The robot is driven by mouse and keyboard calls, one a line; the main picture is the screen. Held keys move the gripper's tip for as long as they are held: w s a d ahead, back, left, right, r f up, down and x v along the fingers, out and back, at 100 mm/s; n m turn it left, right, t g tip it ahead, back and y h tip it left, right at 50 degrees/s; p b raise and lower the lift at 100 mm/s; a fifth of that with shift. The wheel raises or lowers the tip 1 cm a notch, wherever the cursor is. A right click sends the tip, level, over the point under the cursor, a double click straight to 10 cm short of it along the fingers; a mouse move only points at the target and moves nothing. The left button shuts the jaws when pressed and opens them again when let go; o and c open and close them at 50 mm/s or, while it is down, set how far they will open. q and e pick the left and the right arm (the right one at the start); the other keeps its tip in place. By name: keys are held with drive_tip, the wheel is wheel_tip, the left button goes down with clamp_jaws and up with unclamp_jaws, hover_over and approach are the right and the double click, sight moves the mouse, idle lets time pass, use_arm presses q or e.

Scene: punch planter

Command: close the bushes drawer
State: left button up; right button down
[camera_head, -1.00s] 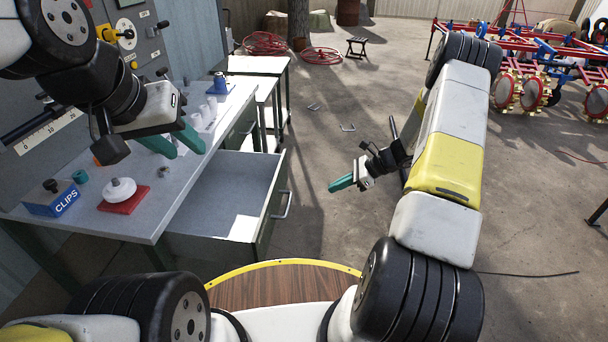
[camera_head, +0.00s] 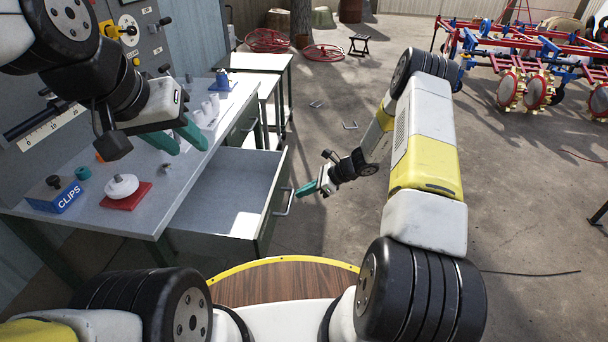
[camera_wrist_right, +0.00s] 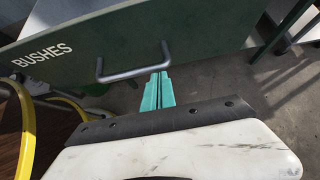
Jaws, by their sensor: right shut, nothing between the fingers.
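The bushes drawer (camera_head: 230,185) stands pulled out from the workbench and looks empty inside. Its green front with the white BUSHES lettering fills the upper part of the right wrist view (camera_wrist_right: 190,35). The metal bar handle (camera_head: 284,203) also shows in the right wrist view (camera_wrist_right: 130,74). My right gripper (camera_head: 300,190) is shut and empty, its teal fingertips (camera_wrist_right: 160,82) at the right end of the handle. I cannot tell whether they touch it. My left gripper (camera_head: 187,145) is open and empty above the bench top, its two teal fingers apart.
The workbench top (camera_head: 110,215) holds a blue CLIPS box (camera_head: 55,196), a white knob on a red base (camera_head: 122,188) and several white parts (camera_head: 208,112). A second table (camera_head: 255,62) stands behind. The concrete floor (camera_head: 330,240) right of the drawer is clear.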

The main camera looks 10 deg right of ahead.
drive_tip(key=shift+a, duration=0.1)
hover_over(231, 199)
drive_tip(key=shift+s+d, duration=0.1)
drive_tip(key=shift+d, duration=0.2)
drive_tip(key=shift+a, duration=0.35)
drive_tip(key=shift+a+r, duration=0.1)
